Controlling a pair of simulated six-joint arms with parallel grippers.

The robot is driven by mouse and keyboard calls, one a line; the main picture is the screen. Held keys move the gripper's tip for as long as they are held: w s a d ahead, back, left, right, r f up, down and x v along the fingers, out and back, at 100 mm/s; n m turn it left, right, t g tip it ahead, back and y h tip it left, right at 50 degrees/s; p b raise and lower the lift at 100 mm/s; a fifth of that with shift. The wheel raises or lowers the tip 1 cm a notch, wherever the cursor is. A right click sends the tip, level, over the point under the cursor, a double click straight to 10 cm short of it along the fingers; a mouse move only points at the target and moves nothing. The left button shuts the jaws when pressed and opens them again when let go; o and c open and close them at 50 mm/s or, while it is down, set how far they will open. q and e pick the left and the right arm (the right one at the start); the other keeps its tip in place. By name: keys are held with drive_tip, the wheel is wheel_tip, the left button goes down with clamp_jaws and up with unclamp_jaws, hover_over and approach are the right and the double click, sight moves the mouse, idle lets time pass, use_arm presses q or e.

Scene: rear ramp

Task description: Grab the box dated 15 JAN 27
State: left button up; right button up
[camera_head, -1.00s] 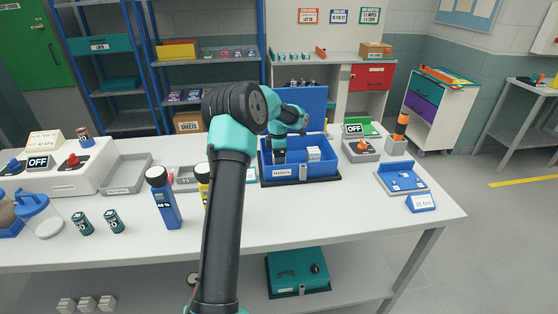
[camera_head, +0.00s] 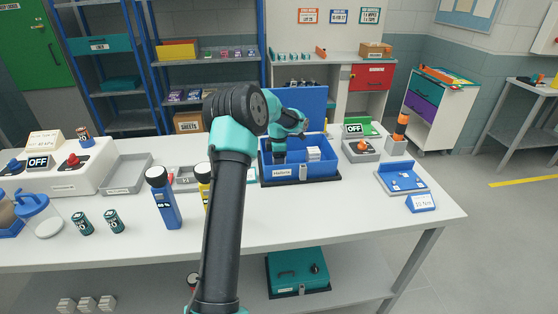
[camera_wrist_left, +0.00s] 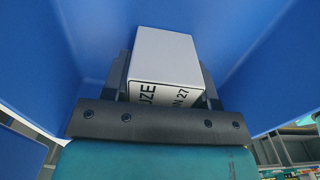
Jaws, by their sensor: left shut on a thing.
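A white box (camera_wrist_left: 165,62) fills the middle of the left wrist view, its label partly hidden by my gripper; "UZE" and "AN 27" can be read on it. My left gripper (camera_wrist_left: 163,92) is shut on this box, with a finger at each side. Blue walls rise around it. In the head view my left gripper (camera_head: 280,158) reaches down into the left part of the open blue case (camera_head: 302,178), and the held box is hidden there. Other small white boxes (camera_head: 314,153) stand to its right inside the case. My right gripper is not in view.
The case's raised blue lid (camera_head: 303,105) stands behind it. A blue torch-like device (camera_head: 163,198) stands at the left, and a grey device with an OFF display (camera_head: 360,148) at the right. The front right of the white table (camera_head: 330,218) is clear.

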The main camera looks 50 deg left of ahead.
use_arm(q)
drive_tip(key=c, duration=0.4)
drive_tip(key=shift+o, duration=0.2)
wheel_tip(320, 180, up, 10)
idle(0.4)
